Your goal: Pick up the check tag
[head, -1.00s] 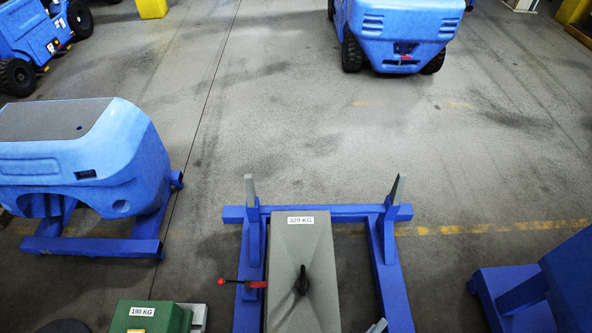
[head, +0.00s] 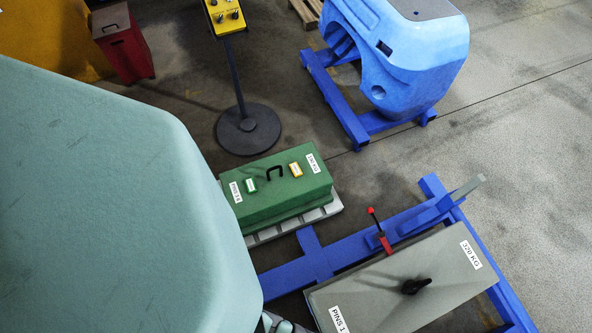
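No tag in the head view can be read as the check tag. Two small tags lie on top of the green weight block: a green-framed one (head: 250,185) left of its black handle and a yellow-framed one (head: 296,170) right of it. Their print is too small to read. The green block (head: 262,215) sits on a pale grey slab. My gripper cannot be made out; only small grey-teal parts, unclear what they are, show at the bottom edge.
A large pale teal shape, unclear what it is, hides the left side. A grey weight (head: 455,285) marked 320 KG lies in a blue frame (head: 300,272) with a red-knobbed lever (head: 383,240). A yellow control box (head: 226,16) stands on a post behind. Open floor lies at upper right.

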